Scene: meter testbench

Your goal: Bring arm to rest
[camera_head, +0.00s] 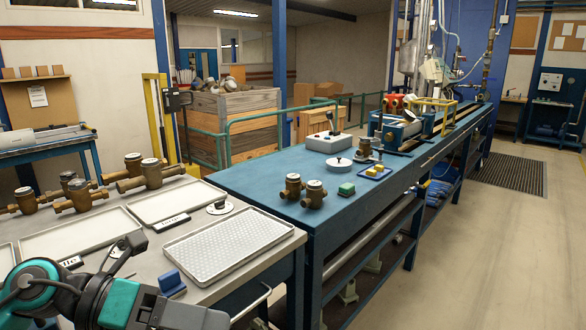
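My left arm (120,303) reaches in from the lower left corner, with black and teal links and a dark cable looping above it. No fingertips show, so I cannot see whether the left gripper is open or holds anything. My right arm and gripper are not in view.
The grey table (205,203) holds shallow trays, several brass meters and a blue block (172,283) close to my arm. Open floor (480,250) lies at the right.

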